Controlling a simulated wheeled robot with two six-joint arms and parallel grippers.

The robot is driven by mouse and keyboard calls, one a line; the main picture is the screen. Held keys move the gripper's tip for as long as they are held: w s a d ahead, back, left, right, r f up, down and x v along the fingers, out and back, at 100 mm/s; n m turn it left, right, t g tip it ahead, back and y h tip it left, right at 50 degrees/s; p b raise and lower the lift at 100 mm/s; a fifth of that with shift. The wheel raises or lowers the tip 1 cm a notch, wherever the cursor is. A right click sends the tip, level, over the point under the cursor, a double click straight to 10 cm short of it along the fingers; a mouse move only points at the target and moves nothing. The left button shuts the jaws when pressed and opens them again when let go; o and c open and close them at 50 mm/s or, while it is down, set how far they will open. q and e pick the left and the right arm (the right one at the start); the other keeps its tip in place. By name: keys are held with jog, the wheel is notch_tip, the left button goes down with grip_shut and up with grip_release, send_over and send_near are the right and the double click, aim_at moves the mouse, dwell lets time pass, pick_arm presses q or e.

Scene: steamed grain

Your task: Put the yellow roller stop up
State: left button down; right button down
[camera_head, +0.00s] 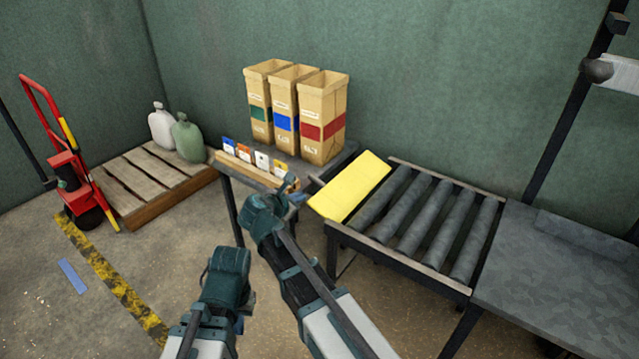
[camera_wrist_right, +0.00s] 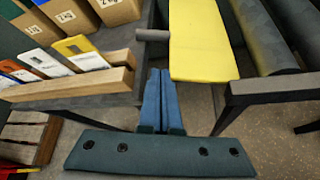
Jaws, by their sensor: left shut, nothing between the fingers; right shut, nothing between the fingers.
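The yellow roller stop (camera_head: 350,187) is a flat yellow plate at the left end of the roller conveyor (camera_head: 408,278). It looks laid down rather than upright. In the right wrist view the yellow plate (camera_wrist_right: 203,45) fills the upper middle, with a short grey cylinder at its left edge. My right gripper (camera_head: 298,199) is left of the plate; in its wrist view the blue fingers (camera_wrist_right: 164,78) are together and empty, just beside the plate's left edge. My left gripper (camera_head: 239,324) is low at the left, away from the stop and mostly hidden by its arm; it is shut.
A small table (camera_head: 325,174) left of the conveyor carries tall cartons (camera_head: 322,105) and a wooden holder (camera_head: 245,167) with several cards. A grey bench (camera_head: 560,285) adjoins the right. A pallet (camera_head: 140,180) with two bags and a red hand truck (camera_head: 65,180) stand left.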

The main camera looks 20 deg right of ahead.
jog(key=b+x, duration=0.4)
jog(key=x, duration=0.6)
jog(key=shift+w+d+b, duration=0.2)
jog(key=shift+w+b, duration=0.15)
jog(key=shift+b, duration=0.05)
jog(key=shift+r, duration=0.2)
jog(key=shift+s+d+r+p, duration=0.1)
jog(key=shift+s+r+p, duration=0.05)
jog(key=shift+r+p, duration=0.2)
